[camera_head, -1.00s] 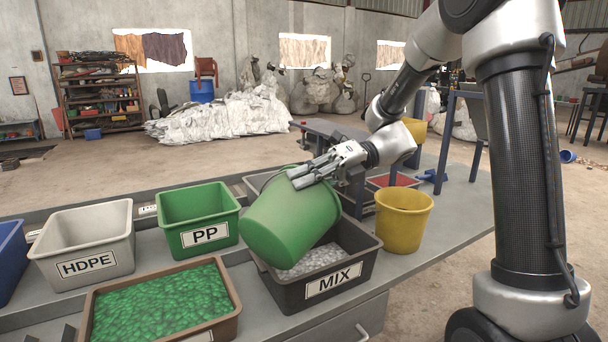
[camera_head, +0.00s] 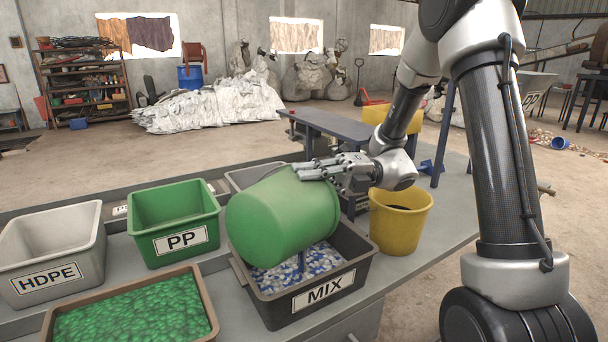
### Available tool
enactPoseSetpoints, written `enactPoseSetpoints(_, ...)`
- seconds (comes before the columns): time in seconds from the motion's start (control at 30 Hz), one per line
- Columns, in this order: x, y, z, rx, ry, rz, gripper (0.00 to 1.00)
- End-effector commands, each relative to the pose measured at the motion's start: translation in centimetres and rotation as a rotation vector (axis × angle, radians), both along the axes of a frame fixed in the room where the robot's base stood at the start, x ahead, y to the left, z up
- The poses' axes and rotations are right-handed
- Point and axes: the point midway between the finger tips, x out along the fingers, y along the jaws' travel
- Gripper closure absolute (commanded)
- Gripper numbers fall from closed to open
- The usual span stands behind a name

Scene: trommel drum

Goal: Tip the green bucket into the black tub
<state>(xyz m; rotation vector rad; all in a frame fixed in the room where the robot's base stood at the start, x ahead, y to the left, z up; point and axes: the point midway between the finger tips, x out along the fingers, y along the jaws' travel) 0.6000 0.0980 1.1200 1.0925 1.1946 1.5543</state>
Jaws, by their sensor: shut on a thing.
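The green bucket (camera_head: 275,218) is tilted far over, almost on its side, above the black tub (camera_head: 318,297) labelled MIX. My gripper (camera_head: 312,170) is shut on the bucket's upper side, near its right end. Blue and white flakes (camera_head: 290,276) lie in the tub. A thin dark blue streak (camera_head: 302,262) shows below the bucket, over the flakes. The bucket's inside is hidden from this view. The bucket hides the tub's back left part.
A green PP bin (camera_head: 175,222) and a grey HDPE bin (camera_head: 50,250) stand to the left. A brown-rimmed tray (camera_head: 207,305) of green pellets is in front. A yellow bucket (camera_head: 399,222) stands right of the tub. A blue stand (camera_head: 330,128) is behind.

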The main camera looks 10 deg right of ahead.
Motion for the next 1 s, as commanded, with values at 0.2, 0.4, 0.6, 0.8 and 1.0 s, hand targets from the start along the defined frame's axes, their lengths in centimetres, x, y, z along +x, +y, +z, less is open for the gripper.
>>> enactPoseSetpoints(0.2,-0.4,-0.2,0.0,0.026,0.025,0.000,1.00)
enactPoseSetpoints(0.4,-0.4,-0.2,0.0,0.031,0.028,0.000,1.00)
enactPoseSetpoints(0.6,-0.4,-0.2,0.0,0.031,0.029,0.001,1.00)
enactPoseSetpoints(0.8,0.2,-0.8,-0.1,0.065,0.065,0.000,1.00)
enactPoseSetpoints(1.0,0.9,-1.5,-0.2,0.115,0.112,0.000,1.00)
